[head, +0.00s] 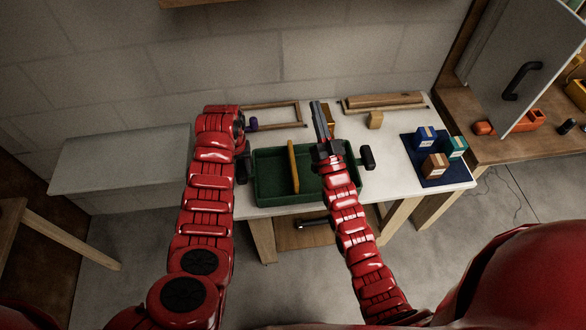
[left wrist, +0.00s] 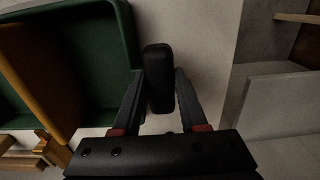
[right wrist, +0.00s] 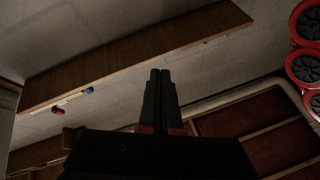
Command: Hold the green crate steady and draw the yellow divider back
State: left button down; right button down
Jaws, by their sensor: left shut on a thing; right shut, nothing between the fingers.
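The green crate (head: 275,190) sits on the white tabletop, with black handles on both sides. The yellow divider (head: 293,167) stands upright inside it, left of its middle; it also shows in the left wrist view (left wrist: 38,75). My left gripper (head: 243,160) is shut on the crate's left handle (left wrist: 158,78), with a finger on each side. My right gripper (head: 318,112) is shut and empty, raised above the crate's back right part, its fingers pointing away toward the wall. It hides part of the crate's rear. The right handle (head: 367,157) is free.
A blue mat (head: 429,181) with blue, teal and brown blocks lies on the table's right. A wooden frame (head: 273,105), a wooden tray (head: 383,104) and a small wooden block (head: 375,120) are at the back. A grey cabinet door (head: 525,65) stands open at right.

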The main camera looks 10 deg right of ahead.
jog(key=w+a+f+m+g, duration=0.25)
jog(key=w+f+g, duration=0.35)
jog(key=w, duration=0.3)
jog(key=m+g+h, duration=0.1)
jog(key=m+g, duration=0.4)
jog(key=g, duration=1)
send_over(293, 169)
jog(key=w+a, duration=0.3)
notch_tip(293, 169, down, 8)
jog(key=r, duration=0.1)
jog(key=shift+n+h, duration=0.25)
jog(key=shift+h, duration=0.05)
jog(key=shift+d+f, duration=0.1)
jog(key=shift+f, duration=4.5)
jog(key=shift+d, duration=0.1)
